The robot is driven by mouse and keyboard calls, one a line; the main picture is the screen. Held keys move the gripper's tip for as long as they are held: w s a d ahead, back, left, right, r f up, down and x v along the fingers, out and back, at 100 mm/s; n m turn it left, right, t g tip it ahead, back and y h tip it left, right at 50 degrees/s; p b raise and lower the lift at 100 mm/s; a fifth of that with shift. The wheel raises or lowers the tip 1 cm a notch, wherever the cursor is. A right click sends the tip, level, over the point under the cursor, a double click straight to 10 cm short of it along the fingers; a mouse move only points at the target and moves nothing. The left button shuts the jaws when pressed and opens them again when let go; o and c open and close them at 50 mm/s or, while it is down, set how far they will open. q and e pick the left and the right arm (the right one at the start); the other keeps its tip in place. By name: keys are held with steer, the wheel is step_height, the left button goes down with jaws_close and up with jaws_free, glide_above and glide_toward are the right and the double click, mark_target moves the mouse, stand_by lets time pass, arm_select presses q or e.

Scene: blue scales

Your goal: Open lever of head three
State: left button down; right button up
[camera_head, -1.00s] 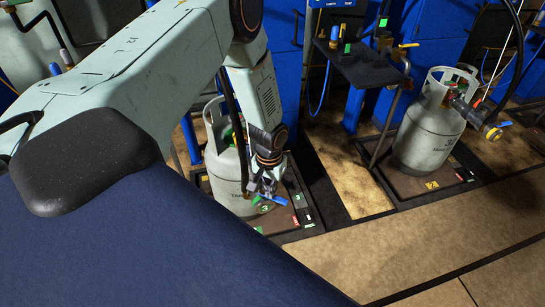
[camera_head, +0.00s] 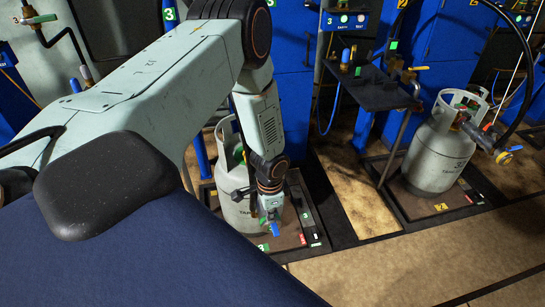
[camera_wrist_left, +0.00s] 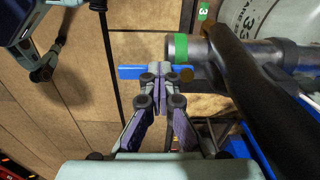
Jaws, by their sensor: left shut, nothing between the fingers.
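The blue lever (camera_wrist_left: 130,72) lies crosswise in the left wrist view, beside a metal filling head with a green band (camera_wrist_left: 180,48). A green label with a 3 (camera_wrist_left: 203,11) is above it. My left gripper (camera_wrist_left: 160,92) is shut and empty, its tips overlapping the lever's middle in this view; I cannot tell if they touch it. In the head view my left gripper (camera_head: 269,215) is low in front of the grey gas cylinder (camera_head: 238,190), with a bit of blue lever (camera_head: 275,228) just below the tips. My arm and gripper hide most of the head. My right gripper is not in view.
The cylinder stands on a dark scale (camera_head: 288,240) with a green 3 label. A second cylinder (camera_head: 437,150) with its own head and hose stands to the right. A dark shelf (camera_head: 378,88) stands behind. Tan floor (camera_head: 400,268) is clear in front.

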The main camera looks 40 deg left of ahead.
arm_select(q)
steer(key=shift+s+f+m, duration=0.25)
steer(key=shift+s+m, duration=0.25)
steer(key=shift+s, duration=0.15)
steer(key=c, duration=1.5)
jaws_free()
steer(key=shift+c, duration=0.2)
steer(key=o, duration=0.4)
steer(key=shift+w+a, duration=0.1)
steer(key=shift+a, duration=0.05)
steer(key=o, duration=1.1)
steer(key=shift+w+r, duration=0.1)
steer(key=shift+w, duration=0.2)
steer(key=shift+o, duration=0.2)
steer(key=shift+w, duration=0.1)
steer(key=shift+w, duration=0.1)
steer(key=shift+r, duration=0.1)
